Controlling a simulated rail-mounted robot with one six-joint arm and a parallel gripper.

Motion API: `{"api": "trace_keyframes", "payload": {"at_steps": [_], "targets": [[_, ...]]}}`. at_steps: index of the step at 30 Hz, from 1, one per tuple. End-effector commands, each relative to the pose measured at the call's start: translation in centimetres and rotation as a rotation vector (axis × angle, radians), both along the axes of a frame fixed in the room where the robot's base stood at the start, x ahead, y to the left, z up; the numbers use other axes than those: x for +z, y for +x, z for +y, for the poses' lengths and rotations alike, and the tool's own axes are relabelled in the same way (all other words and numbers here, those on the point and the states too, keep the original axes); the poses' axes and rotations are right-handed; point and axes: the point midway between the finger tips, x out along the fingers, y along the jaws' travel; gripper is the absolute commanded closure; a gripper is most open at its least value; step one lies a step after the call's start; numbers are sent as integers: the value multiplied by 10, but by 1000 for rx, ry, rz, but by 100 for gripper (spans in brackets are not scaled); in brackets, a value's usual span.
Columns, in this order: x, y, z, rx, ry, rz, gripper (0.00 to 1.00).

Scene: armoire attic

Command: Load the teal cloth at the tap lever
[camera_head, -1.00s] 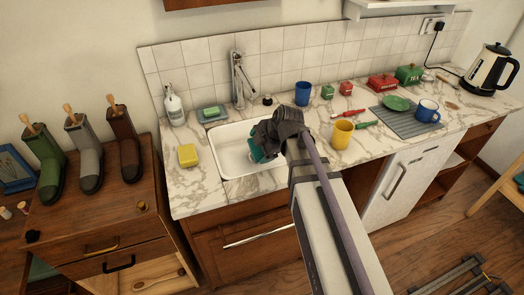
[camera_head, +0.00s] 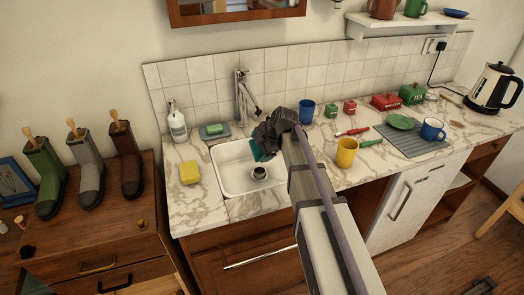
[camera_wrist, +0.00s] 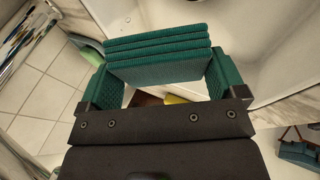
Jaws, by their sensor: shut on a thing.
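My gripper (camera_head: 264,148) is shut on the teal cloth (camera_head: 261,150) above the back right part of the sink. In the wrist view the cloth (camera_wrist: 158,55) is a folded, ribbed stack between the two teal-padded fingers of my gripper (camera_wrist: 162,80). The chrome tap (camera_head: 240,95) stands behind the sink, to the left of my gripper and apart from the cloth. A slim bar angles down to the right from its top; I cannot tell whether this is lever or spout. Chrome also shows at the wrist view's upper left (camera_wrist: 25,30).
The white sink (camera_head: 228,188) has a round, dark-centred thing (camera_head: 260,172) in it. A yellow sponge (camera_head: 190,172), soap bottle (camera_head: 176,122) and green soap in a dish (camera_head: 214,130) are left. A blue cup (camera_head: 306,112) and yellow mug (camera_head: 346,153) are right.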

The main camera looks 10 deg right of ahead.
Motion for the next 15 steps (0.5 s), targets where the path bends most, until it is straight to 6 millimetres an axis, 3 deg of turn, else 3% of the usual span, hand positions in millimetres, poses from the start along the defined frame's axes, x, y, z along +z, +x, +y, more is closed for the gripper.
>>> {"api": "trace_keyframes", "payload": {"at_steps": [15], "targets": [[0, -6, 1, 0, 0, 0, 29]]}}
